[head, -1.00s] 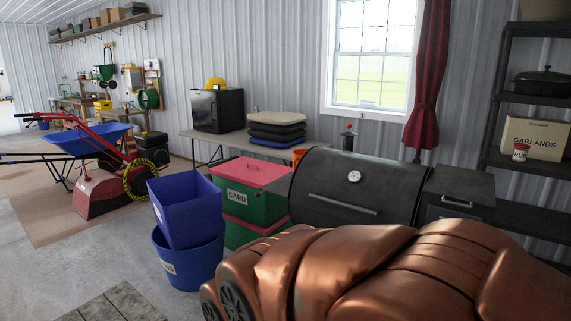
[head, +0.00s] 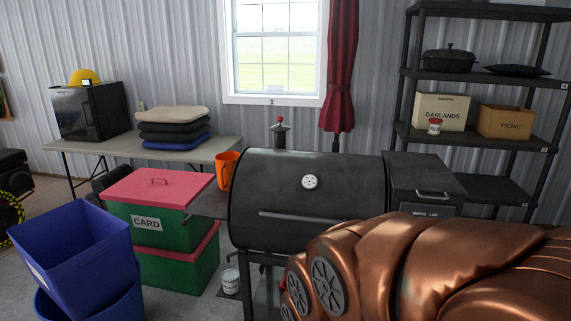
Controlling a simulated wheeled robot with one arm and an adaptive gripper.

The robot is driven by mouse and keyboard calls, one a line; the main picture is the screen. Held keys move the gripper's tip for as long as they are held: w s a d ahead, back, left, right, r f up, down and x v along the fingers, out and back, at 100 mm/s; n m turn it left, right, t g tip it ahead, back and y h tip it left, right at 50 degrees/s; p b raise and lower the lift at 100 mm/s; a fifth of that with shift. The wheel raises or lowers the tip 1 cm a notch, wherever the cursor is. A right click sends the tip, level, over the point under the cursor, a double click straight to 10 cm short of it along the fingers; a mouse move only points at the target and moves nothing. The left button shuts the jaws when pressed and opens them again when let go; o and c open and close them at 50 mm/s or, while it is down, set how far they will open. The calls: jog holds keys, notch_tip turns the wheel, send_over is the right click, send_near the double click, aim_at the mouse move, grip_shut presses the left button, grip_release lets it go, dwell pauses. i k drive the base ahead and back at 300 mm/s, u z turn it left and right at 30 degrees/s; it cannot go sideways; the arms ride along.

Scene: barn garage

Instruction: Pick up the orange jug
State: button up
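The orange jug (head: 226,170) stands upright on the side shelf (head: 206,204) at the left end of the black barrel grill (head: 300,190). Its handle is on its left side, and its lower right is close to the grill's body; I cannot tell if they touch. The large copper-coloured part at the lower right looks like my own arm. My gripper is not in view.
Green boxes with a pink lid (head: 165,185) stand left of the shelf. A blue bin (head: 75,245) is at the lower left. A folding table (head: 200,152) is behind, and a black rack (head: 490,140) stands at the right. A small can (head: 230,281) is below the shelf.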

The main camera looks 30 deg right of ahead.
aim_at(226, 162)
jog(key=z, duration=0.1)
jog(key=i, duration=0.65)
jog(key=u, duration=0.8)
jog(key=i, duration=2.35)
jog(key=z, duration=0.25)
